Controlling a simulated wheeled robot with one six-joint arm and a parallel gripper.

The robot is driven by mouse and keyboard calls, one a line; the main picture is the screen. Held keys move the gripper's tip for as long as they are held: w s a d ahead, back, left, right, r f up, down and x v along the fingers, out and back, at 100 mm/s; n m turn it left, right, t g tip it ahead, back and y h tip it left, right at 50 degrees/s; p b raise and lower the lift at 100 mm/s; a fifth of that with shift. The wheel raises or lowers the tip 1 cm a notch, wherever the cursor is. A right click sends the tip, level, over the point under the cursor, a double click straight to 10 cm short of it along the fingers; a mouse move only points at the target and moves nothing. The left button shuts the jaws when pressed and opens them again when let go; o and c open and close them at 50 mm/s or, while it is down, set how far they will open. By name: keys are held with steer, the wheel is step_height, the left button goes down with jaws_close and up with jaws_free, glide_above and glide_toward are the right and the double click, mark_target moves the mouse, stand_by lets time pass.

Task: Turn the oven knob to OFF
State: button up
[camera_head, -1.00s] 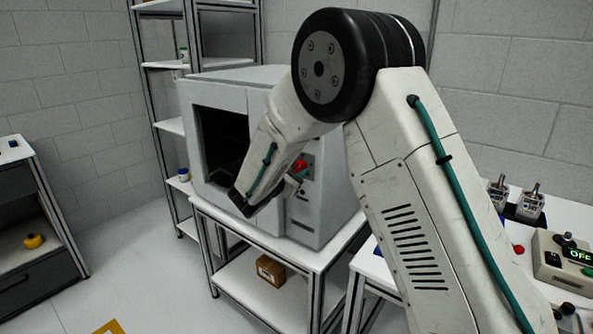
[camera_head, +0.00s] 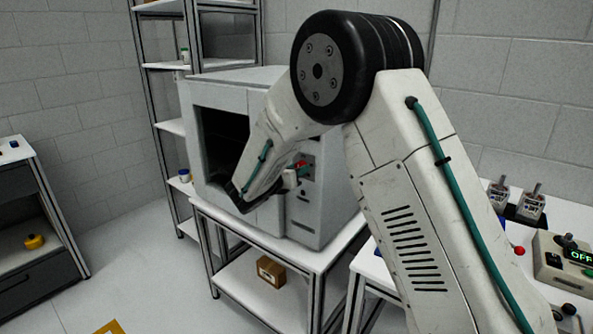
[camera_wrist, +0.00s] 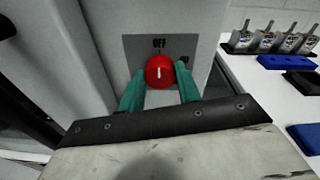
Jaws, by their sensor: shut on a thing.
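The red oven knob (camera_wrist: 159,67) sits on a dark grey panel (camera_wrist: 134,49) on the oven's front. Its short white mark is about upright in the wrist view, in line with the OFF label (camera_wrist: 159,43) above it. A second label to the right is partly hidden by a finger. My gripper (camera_wrist: 158,84) is shut on the knob, one teal finger on each side. In the head view the grey oven (camera_head: 265,76) stands on a white table, and the knob (camera_head: 302,163) shows partly behind my gripper (camera_head: 297,176).
The oven's dark chamber (camera_head: 222,135) is open at the left of the panel. A shelf rack stands behind it. A cardboard box (camera_head: 270,270) lies on the lower shelf. At right, a bench holds a control box (camera_head: 565,262) and several metal devices (camera_wrist: 270,40).

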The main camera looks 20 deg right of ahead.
stand_by(0.4)
steer(key=o, duration=1)
steer(key=v, duration=0.7)
steer(key=shift+s+a, duration=0.2)
steer(key=shift+a, duration=0.15)
